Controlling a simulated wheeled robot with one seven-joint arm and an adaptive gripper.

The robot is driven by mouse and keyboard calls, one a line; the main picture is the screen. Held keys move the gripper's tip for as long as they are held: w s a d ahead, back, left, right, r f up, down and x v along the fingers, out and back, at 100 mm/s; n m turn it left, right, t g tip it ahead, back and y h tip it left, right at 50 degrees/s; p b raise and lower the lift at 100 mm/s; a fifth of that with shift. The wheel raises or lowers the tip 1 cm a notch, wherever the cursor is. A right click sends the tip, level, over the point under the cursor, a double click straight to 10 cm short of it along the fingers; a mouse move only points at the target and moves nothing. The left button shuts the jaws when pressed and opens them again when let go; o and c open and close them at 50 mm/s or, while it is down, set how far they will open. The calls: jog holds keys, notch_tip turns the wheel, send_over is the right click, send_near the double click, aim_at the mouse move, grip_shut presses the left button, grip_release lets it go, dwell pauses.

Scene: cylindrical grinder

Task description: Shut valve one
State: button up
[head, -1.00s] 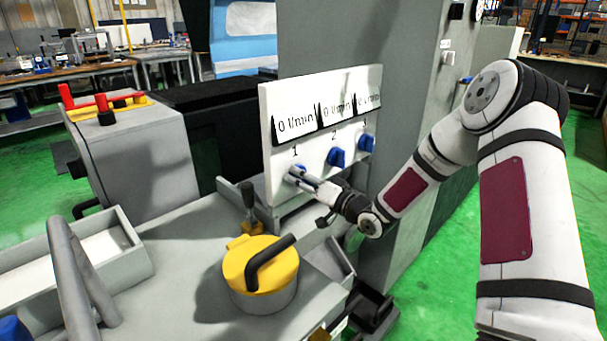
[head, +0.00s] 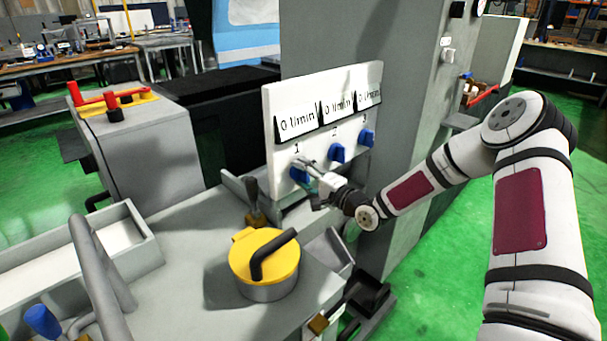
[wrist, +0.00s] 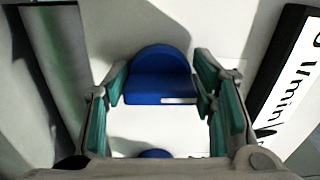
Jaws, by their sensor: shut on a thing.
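Valve one is the blue knob (head: 298,173) under the figure 1 on the white panel (head: 270,125). My gripper (head: 309,172) is at this knob and hides part of it in the head view. In the wrist view my gripper (wrist: 160,90) has its green-padded fingers on both sides of the blue knob (wrist: 158,78), shut on it. Valve two (head: 337,153) and valve three (head: 366,137) are blue knobs to its right. The display above valve one (head: 297,123) reads 0 l/min.
A yellow-lidded pot (head: 265,262) with a black handle stands on the grey machine bed, below and left of my gripper. A dark upright lever (head: 253,197) stands close to the panel's lower left. Green floor lies open at the right.

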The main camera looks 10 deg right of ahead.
jog(key=shift+m, duration=0.3)
dwell(0.4)
jog(key=o, duration=1.1)
jog(key=v, duration=1.2)
